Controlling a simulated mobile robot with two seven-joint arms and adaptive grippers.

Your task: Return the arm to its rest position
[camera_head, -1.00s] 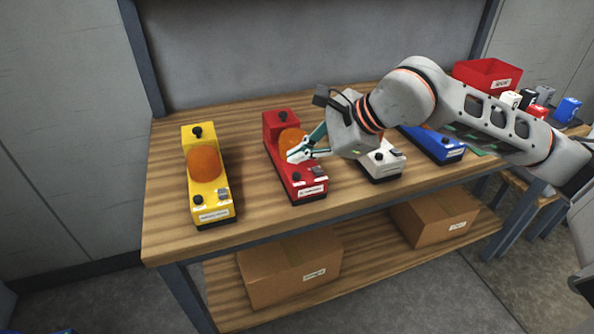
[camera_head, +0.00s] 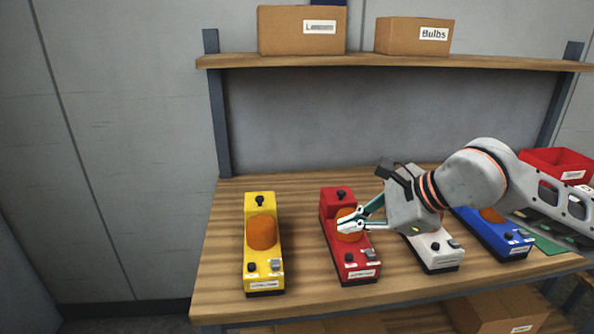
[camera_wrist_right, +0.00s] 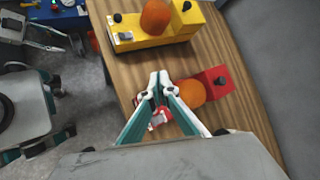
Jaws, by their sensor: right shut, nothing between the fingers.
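My right gripper (camera_head: 350,224) is shut and empty. In the head view it hangs over the red sign unit (camera_head: 337,202), in front of its orange dome; I cannot tell whether it touches. In the right wrist view the closed fingertips (camera_wrist_right: 159,80) show between the red unit (camera_wrist_right: 222,76) and the yellow unit (camera_wrist_right: 202,19). My right arm (camera_head: 470,185) reaches in from the right, over the white unit (camera_head: 436,257) and partly over the blue unit (camera_head: 492,240). My left gripper is not seen in the head view.
The units stand in a row on a wooden table (camera_head: 215,262). A shelf (camera_head: 400,61) above holds a left carton (camera_head: 290,30) and a "Bulbs" carton (camera_head: 410,36). A red bin (camera_head: 550,162) stands at the right. The table left of the yellow unit (camera_head: 257,203) is clear.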

